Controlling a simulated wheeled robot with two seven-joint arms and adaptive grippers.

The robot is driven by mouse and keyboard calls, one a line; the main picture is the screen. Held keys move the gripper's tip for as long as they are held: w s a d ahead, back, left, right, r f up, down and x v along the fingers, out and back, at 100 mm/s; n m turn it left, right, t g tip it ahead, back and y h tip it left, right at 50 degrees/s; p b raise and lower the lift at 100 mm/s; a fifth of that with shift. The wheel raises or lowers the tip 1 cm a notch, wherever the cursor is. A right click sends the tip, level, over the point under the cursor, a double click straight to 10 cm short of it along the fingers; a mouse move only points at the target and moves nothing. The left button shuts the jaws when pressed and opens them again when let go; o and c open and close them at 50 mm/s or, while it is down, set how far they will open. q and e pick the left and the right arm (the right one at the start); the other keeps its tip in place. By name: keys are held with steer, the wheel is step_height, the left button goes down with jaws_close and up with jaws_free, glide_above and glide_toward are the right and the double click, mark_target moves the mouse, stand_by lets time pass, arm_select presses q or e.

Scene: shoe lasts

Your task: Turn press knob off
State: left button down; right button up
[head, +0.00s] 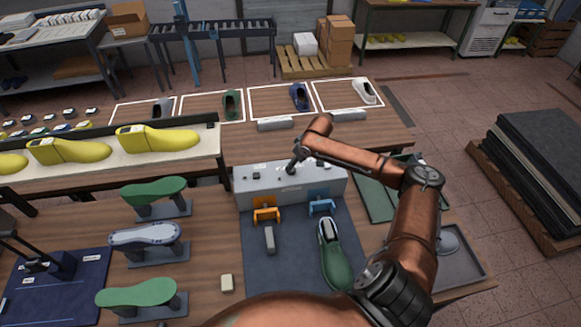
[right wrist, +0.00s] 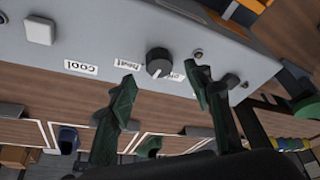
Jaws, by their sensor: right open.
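The grey control box (head: 262,196) stands at the back of the near table in the head view. In the right wrist view a round black knob (right wrist: 158,62) with a light pointer mark sits on its panel (right wrist: 100,28), among small labels. My right gripper (head: 292,166) reaches over the box from the right; in the head view it covers part of the panel. In the right wrist view the right gripper (right wrist: 161,79) is open, its green fingertips on either side of the knob and apart from it. Contact cannot be told. My left gripper is not in view.
A white square button (right wrist: 39,30) and a "cool" label (right wrist: 81,68) share the panel. Orange (head: 266,213) and blue (head: 321,206) clamps stand before the box. A green shoe (head: 335,261) lies on the dark mat (head: 283,260). Yellow lasts (head: 157,138) line a conveyor at left.

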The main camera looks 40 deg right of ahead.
steer(key=shift+x, duration=2.35)
steer(key=shift+p, duration=0.3)
steer(key=c, duration=1.1)
